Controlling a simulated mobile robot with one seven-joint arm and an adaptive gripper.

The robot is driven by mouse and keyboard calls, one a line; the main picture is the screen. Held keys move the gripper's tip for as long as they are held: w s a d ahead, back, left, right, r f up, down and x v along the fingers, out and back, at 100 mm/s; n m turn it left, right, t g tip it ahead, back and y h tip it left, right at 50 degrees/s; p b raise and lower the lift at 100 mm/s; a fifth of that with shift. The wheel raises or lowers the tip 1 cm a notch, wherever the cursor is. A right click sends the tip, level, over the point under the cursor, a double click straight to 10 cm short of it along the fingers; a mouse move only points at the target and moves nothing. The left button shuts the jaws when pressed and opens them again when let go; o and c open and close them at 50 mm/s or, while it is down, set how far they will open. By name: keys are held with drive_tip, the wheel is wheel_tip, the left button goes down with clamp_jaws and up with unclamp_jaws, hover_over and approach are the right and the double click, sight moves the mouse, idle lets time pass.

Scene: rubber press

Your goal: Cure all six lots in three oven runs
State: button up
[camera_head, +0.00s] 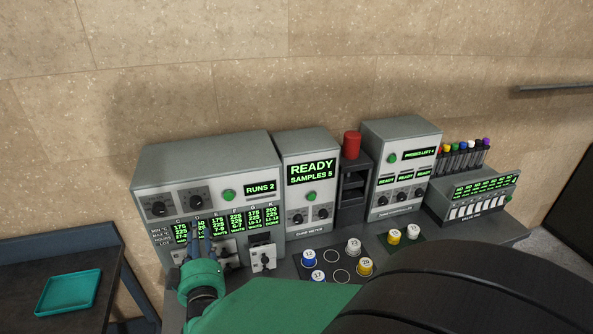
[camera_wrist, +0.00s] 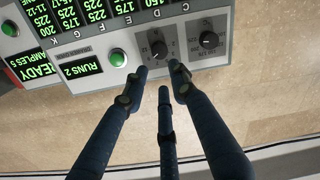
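The drawer oven (camera_head: 205,160) is a grey box at left, reading "RUNS 2", with two dark dials, a green button (camera_head: 228,195) and a lit table. Its drawer fronts are partly hidden by my arm. My gripper (camera_head: 200,238) is in front of the table; its fingertips (camera_wrist: 158,76) are spread and empty just short of the dial (camera_wrist: 158,48) nearest the button in the wrist view. Contact cannot be told. Numbered pots, including a blue one (camera_head: 309,258), a white one (camera_head: 353,246) and a yellow-rimmed one (camera_head: 365,267), stand on a dark mat. Yellow (camera_head: 393,237) and white (camera_head: 413,232) pots stand on a green mat.
The cure meter (camera_head: 305,150) reads "READY SAMPLES 5". A dark rack with a red cylinder (camera_head: 352,144) stands beside the zone controller (camera_head: 400,135). A valve box (camera_head: 475,200) and coloured tubes are at right. A teal tray (camera_head: 68,291) lies on the left table.

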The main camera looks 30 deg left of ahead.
drive_tip(key=c, duration=0.4)
drive_tip(key=shift+w+d, duration=0.1)
clamp_jaws()
drive_tip(key=w+d+m+p, duration=0.1)
drive_tip(key=d+m, duration=0.3)
drive_tip(key=m, duration=0.8)
drive_tip(key=w+d+f+m+p, duration=0.1)
drive_tip(key=w+d+m+p, duration=0.1)
drive_tip(key=m, duration=1)
drive_tip(key=w+d, duration=0.1)
drive_tip(key=d, duration=0.1)
drive_tip(key=shift+w+d+f+m+t, duration=0.15)
drive_tip(key=shift+d+f+m+t, duration=0.15)
drive_tip(key=shift+t, duration=0.1)
